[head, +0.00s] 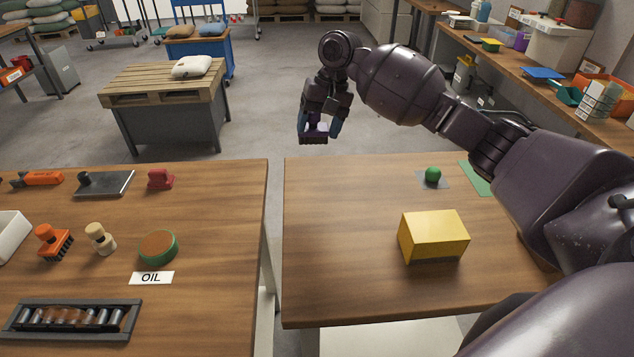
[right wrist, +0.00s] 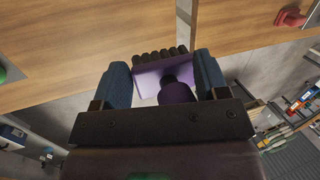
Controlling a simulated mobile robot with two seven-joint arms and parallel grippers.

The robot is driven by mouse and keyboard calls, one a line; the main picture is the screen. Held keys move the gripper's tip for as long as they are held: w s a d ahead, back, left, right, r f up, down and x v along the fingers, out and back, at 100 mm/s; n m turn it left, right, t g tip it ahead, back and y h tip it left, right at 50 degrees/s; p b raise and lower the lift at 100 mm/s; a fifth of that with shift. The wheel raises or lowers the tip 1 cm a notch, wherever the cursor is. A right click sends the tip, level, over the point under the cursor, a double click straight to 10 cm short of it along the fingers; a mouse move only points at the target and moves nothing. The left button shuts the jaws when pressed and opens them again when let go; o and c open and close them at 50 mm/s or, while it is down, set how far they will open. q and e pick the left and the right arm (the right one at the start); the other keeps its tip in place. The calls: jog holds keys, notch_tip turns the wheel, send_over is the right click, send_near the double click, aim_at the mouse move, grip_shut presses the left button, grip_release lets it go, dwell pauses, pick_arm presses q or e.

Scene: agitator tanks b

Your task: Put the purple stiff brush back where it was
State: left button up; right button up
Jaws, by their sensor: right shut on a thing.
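My right gripper (head: 320,124) is shut on the purple stiff brush (head: 314,134). It holds the brush in the air, by the far edge of the right table and near the gap between the two tables. In the right wrist view the gripper (right wrist: 163,78) has its blue fingers on either side of the brush (right wrist: 160,72), which shows a light purple block, a dark knob and a row of dark bristles. The bristles point down in the head view. My left gripper is not in view.
The right table (head: 340,220) holds a yellow box (head: 433,236) and a green ball (head: 433,175); its left half is clear. The left table (head: 215,260) holds an orange brush (head: 53,242), a tan-handled tool (head: 99,238), a round green-rimmed pad (head: 158,247) and an OIL label (head: 151,278).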

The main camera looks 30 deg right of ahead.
notch_tip(320, 180, down, 16)
jog(key=b, duration=0.2)
jog(key=shift+r+b, duration=0.25)
jog(key=shift+b, duration=0.05)
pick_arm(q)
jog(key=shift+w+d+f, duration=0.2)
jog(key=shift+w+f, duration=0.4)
pick_arm(e)
jog(key=o, duration=1.2)
